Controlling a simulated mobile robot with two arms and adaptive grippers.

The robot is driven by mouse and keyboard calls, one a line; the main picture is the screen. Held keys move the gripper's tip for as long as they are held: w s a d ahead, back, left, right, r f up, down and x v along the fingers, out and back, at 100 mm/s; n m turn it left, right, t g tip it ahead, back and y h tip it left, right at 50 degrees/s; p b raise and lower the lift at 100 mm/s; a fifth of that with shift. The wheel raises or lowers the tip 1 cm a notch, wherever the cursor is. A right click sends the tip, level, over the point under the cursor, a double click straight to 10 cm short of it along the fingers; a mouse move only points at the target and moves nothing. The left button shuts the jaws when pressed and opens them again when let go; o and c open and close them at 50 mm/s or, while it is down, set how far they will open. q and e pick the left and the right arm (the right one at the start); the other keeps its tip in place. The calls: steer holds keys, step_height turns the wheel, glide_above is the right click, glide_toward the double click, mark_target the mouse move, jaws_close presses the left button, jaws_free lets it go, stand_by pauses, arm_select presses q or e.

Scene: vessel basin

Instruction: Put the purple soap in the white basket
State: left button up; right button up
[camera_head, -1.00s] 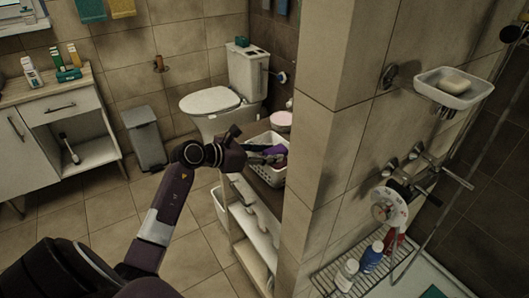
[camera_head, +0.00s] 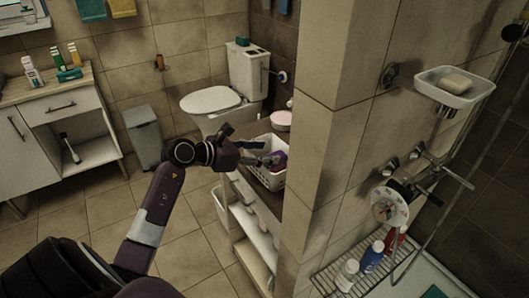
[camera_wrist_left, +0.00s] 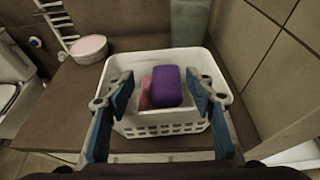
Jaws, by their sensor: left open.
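The purple soap (camera_wrist_left: 168,86) lies inside the white basket (camera_wrist_left: 165,128), resting against or partly on a pink item (camera_wrist_left: 146,94). In the head view the purple soap (camera_head: 280,158) shows at the far side of the white basket (camera_head: 271,181). My left gripper (camera_head: 258,155) is over the basket with its fingers spread. In the left wrist view the blue fingers of my left gripper (camera_wrist_left: 160,82) stand apart on either side of the soap, with gaps between. My right gripper is not in view.
The basket stands on a brown shelf top (camera_wrist_left: 65,110) beside a tiled wall (camera_head: 325,150). A pink round container (camera_wrist_left: 89,48) is behind it to the left. The toilet (camera_head: 215,105) and grey bin (camera_head: 143,138) are farther back.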

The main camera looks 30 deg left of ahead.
arm_select(q)
steer(key=b+v, duration=0.1)
steer(key=v, duration=0.8)
steer(key=shift+s+a+b, duration=0.15)
steer(key=shift+s+b, duration=0.15)
steer(key=shift+s, duration=0.05)
steer(key=shift+r, duration=0.15)
